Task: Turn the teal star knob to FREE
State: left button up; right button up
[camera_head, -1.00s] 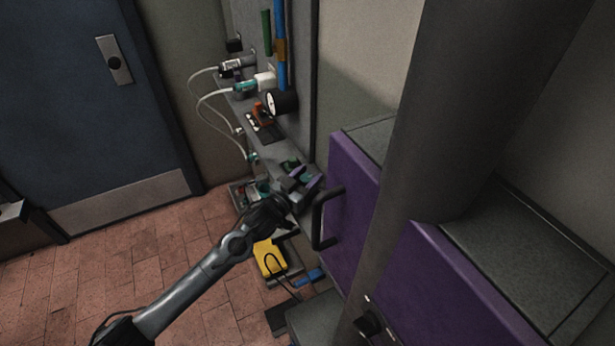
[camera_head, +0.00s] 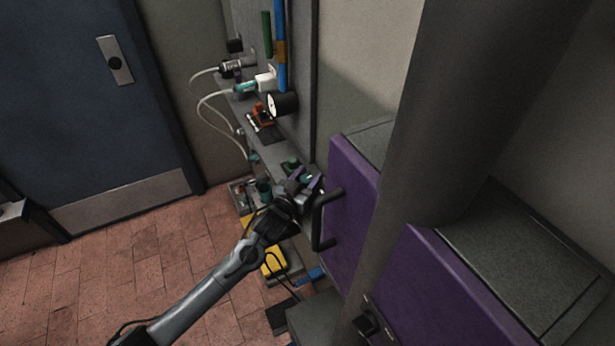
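My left gripper (camera_head: 306,179) reaches in from the lower left to the near end of the grey bench, beside the purple door. A dark green part (camera_head: 291,163) shows just behind the gripper. No FREE marking is readable. My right gripper is not in view.
A black handle (camera_head: 318,222) on the purple door (camera_head: 352,215) stands close right of my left gripper. A black lamp (camera_head: 284,103), white cables (camera_head: 215,100) and an orange-red device (camera_head: 262,112) are further back. A yellow object (camera_head: 273,262) lies below. Brick floor is open at left.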

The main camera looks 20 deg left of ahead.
pick_arm(q)
jog(key=o, duration=0.3)
jog(key=shift+o, duration=0.2)
jog(key=s+a+p, duration=0.1)
jog(key=s, duration=0.9)
jog(key=shift+s+a, duration=0.35)
jog(key=shift+a, duration=0.05)
